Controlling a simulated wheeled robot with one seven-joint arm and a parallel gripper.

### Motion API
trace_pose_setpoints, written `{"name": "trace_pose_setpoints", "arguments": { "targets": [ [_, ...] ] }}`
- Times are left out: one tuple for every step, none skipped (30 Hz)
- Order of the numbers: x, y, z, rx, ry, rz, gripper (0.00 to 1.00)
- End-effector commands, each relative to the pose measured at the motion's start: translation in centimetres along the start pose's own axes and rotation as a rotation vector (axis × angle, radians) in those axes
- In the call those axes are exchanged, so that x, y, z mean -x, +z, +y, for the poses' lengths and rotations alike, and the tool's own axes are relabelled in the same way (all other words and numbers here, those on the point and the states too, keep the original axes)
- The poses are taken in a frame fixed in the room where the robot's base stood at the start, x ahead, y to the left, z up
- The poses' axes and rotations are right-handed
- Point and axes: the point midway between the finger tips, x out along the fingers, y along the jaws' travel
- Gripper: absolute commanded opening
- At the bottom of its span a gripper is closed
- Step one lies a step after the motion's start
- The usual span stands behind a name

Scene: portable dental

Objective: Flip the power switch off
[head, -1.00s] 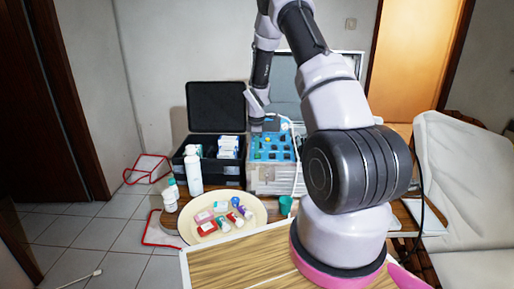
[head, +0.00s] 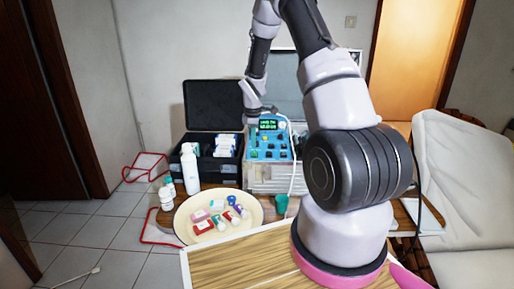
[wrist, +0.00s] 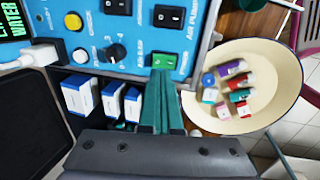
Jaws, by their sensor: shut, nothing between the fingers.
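The dental unit's blue control panel (head: 270,145) faces up on a metal-sided box behind the round tray. In the wrist view, a green rocker switch (wrist: 164,62) sits at the panel's lower edge, with black rocker switches (wrist: 168,17) above it. I cannot clearly read which label marks power. My gripper (wrist: 163,78) is shut and empty. Its teal fingertips are just below the green switch in the picture, overlapping or very near its lower edge; I cannot tell whether they touch. In the head view the fingertips are hard to make out by the panel.
A black knob (wrist: 115,52), a yellow button (wrist: 73,21) and a white plug or tube end (wrist: 40,57) are near the switches. An open black case (head: 213,105) stands left of the unit. A cream tray (head: 255,213) with small bottles and a white bottle (head: 190,170) are in front.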

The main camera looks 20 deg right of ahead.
Motion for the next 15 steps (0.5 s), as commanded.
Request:
{"name": "trace_pose_setpoints", "arguments": {
  "targets": [
    [1.5, -0.3, 0.3, 0.001, 0.008, 0.003, 0.00],
    [2.2, -0.3, 0.3, 0.000, 0.008, 0.004, 0.00],
    [3.2, -0.2, 0.3, 0.000, 0.009, 0.004, 0.00],
    [4.0, -0.2, 0.3, 0.001, 0.009, 0.004, 0.00],
    [4.7, -0.2, 0.4, 0.001, 0.009, 0.004, 0.00],
    [5.6, -0.2, 0.4, 0.001, 0.010, 0.003, 0.00],
    [6.2, -0.2, 0.4, 0.001, 0.010, 0.003, 0.00],
    [6.8, -0.2, 0.5, 0.000, 0.011, 0.004, 0.00],
    [7.6, -0.2, 0.5, 0.000, 0.010, 0.003, 0.00],
    [8.1, -0.2, 0.5, 0.001, 0.011, 0.004, 0.00],
    [8.5, -0.2, 0.5, 0.001, 0.010, 0.003, 0.00],
    [9.0, -0.2, 0.5, 0.001, 0.010, 0.003, 0.00],
    [9.4, -0.2, 0.5, 0.002, 0.011, 0.003, 0.00],
    [9.7, -0.2, 0.5, 0.002, 0.010, 0.003, 0.00],
    [10.0, -0.2, 0.5, 0.002, 0.009, 0.002, 0.00]
  ]
}}
